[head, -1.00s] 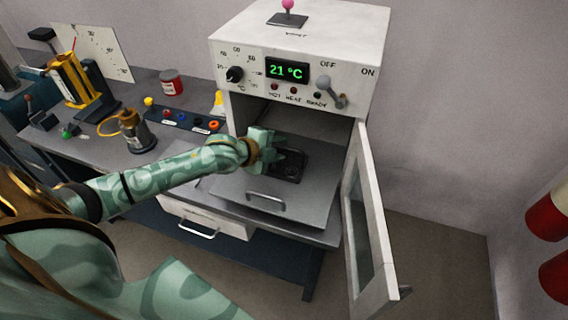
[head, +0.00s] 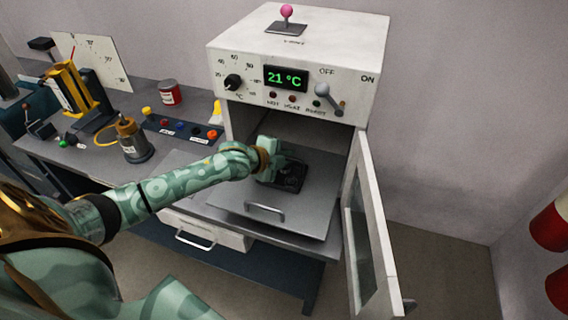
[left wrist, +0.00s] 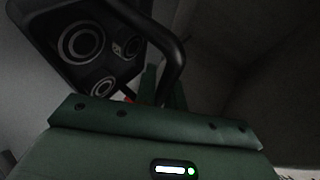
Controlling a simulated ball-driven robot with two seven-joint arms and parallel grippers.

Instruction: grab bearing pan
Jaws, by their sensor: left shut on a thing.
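The bearing pan (head: 291,179) is a small dark tray at the oven's open mouth, over the grey shelf. My left gripper (head: 280,160) reaches in from the left and is shut on the pan's handle side. In the left wrist view the dark pan (left wrist: 75,72) shows ring-shaped bearings and appears tilted. Its looped black handle (left wrist: 178,60) passes by the green fingers (left wrist: 160,88). I cannot tell whether the pan touches the shelf. My right gripper is not in view.
The white oven (head: 225,62) reads 21 °C. Its door (head: 372,225) hangs open on the right. The pulled-out shelf (head: 305,218) has a front handle.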

